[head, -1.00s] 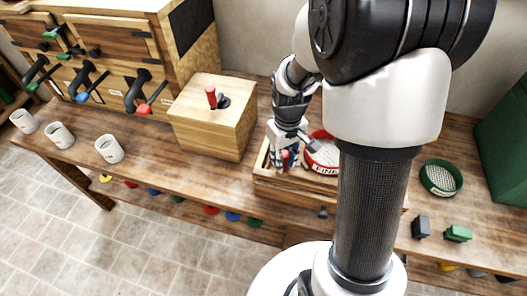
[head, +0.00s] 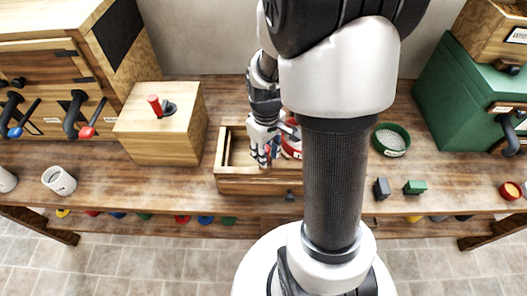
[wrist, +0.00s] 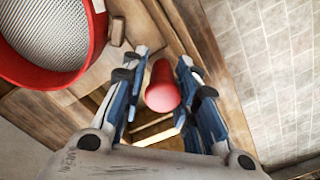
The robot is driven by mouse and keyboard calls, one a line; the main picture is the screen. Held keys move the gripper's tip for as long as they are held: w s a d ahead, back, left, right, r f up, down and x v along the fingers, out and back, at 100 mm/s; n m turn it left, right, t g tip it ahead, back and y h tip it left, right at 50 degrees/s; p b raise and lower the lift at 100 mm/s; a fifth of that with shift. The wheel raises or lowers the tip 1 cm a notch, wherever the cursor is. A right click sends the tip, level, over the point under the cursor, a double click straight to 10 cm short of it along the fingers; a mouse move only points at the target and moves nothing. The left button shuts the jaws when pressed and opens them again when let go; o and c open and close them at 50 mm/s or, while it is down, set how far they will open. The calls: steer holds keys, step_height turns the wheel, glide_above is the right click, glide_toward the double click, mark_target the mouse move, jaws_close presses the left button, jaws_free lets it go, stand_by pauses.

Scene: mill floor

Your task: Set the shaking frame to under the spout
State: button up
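A wooden tray (head: 228,182) sits on the bench. The shaking frame in it carries a red-rimmed sieve (head: 288,143), partly hidden behind my arm in the head view. The sieve (wrist: 92,62) is at upper left in the wrist view. A red knob (wrist: 163,92) stands upright at the frame's end. I cannot tell which spout is meant.
A wooden box (head: 160,137) with a red-knobbed lever stands left of the tray. Cabinets with black spouts (head: 78,115) are at left; a green cabinet (head: 455,95) is at right. A green sieve (head: 391,140) and small blocks (head: 414,187) lie right of my arm. White mugs (head: 59,180) stand at left.

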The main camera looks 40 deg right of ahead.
steer(key=shift+o, duration=1.4)
steer(key=shift+s, duration=0.1)
step_height(320, 180, up, 12)
